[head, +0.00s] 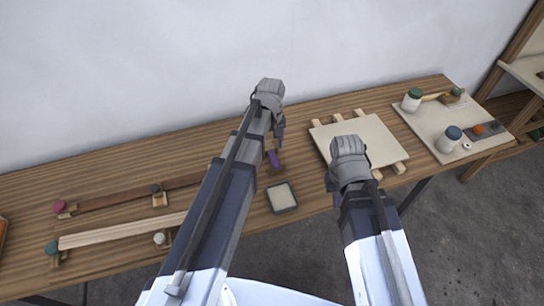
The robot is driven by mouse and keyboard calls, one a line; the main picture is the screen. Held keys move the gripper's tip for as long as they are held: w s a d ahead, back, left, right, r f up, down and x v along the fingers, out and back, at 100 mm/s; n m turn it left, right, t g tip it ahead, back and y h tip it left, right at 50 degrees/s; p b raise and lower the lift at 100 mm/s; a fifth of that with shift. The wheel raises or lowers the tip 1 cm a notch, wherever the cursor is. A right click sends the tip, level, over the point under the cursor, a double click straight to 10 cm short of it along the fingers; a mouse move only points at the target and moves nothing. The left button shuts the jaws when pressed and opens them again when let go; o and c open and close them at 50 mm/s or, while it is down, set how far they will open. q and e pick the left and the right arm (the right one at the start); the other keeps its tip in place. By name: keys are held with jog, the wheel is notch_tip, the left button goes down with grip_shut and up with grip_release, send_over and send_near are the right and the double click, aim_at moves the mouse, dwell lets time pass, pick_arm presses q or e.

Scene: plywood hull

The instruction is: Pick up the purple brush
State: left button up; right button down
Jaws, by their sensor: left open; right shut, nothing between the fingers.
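The purple brush (274,160) lies on the wooden table, just below my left gripper in the head view. Only its purple part shows clearly; the rest is hidden by or blends in with my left arm. My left gripper (279,132) is over the table close to the brush, and its jaws are open with nothing seen in them. My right gripper (336,190) is at the table's front edge by the pale board, shut and empty.
A pale board on wooden strips (375,141) lies right of the brush. A small square tray (282,197) sits in front of it. Long wooden strips with coloured knobs (122,232) lie at left. A mat with jars (432,116) is at far right. A wall stands behind.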

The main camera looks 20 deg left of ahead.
aim_at(273, 156)
pick_arm(q)
jog(key=f+b, duration=0.5)
jog(key=shift+w+d+f, duration=0.1)
jog(key=shift+w+d, duration=0.05)
jog(key=shift+d, duration=0.05)
jog(key=shift+c, duration=0.3)
grip_shut()
dwell(0.4)
